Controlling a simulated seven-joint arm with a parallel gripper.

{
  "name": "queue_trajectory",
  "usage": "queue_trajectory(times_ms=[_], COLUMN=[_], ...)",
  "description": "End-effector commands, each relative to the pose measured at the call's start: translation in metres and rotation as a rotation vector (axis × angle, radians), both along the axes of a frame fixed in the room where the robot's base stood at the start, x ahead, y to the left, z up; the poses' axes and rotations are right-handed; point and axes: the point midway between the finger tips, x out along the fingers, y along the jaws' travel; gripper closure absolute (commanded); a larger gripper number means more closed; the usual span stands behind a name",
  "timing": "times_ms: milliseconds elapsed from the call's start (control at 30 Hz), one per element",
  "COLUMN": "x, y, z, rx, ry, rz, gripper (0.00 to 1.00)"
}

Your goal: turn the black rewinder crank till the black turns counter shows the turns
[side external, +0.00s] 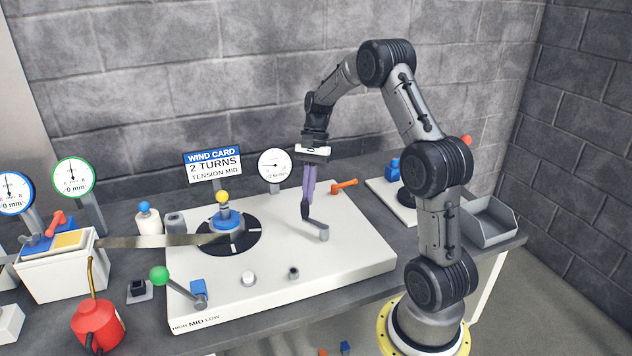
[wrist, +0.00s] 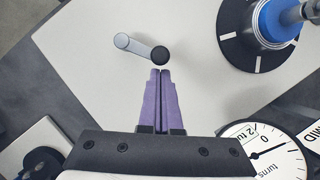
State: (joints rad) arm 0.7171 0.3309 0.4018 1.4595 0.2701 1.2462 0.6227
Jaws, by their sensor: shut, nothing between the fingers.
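The rewinder crank (side external: 315,227) is a small grey arm on the white deck with a dark upright handle. In the wrist view the crank arm (wrist: 138,47) runs from a grey round end at left to a black round knob (wrist: 160,54). My gripper (side external: 305,203) is shut and empty, pointing down at the handle. In the wrist view its purple fingertips (wrist: 160,72) are just below the knob; I cannot tell if they touch. The turns counter (side external: 275,165) is a white dial with a black rim and needle; its exact reading is unclear. The wind card (side external: 213,163) reads 2 TURNS, TENSION MID.
A black disc (side external: 250,238) with a blue hub and yellow knob stands left of the crank, a strip leading to it. A green-knobbed lever (side external: 160,273) is at front left, and an orange lever (side external: 345,185) behind the crank. The deck (side external: 350,260) right of the crank is clear.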

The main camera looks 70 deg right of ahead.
Motion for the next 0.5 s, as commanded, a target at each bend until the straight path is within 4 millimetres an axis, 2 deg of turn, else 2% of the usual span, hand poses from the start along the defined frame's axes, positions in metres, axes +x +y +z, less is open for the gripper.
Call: queue_trajectory(times_ms=[167, 267, 300, 500], x=[0.001, 0.001, 0.002, 0.002], y=[-0.022, -0.043, -0.045, -0.06], z=[0.0, -0.001, 0.012, 0.052], rx=[-0.001, 0.0, -0.005, -0.003], ry=[0.0, 0.001, -0.005, -0.003], rz=[-0.003, -0.002, 0.0, 0.0], gripper=[1.0, 1.0, 1.0, 1.0])
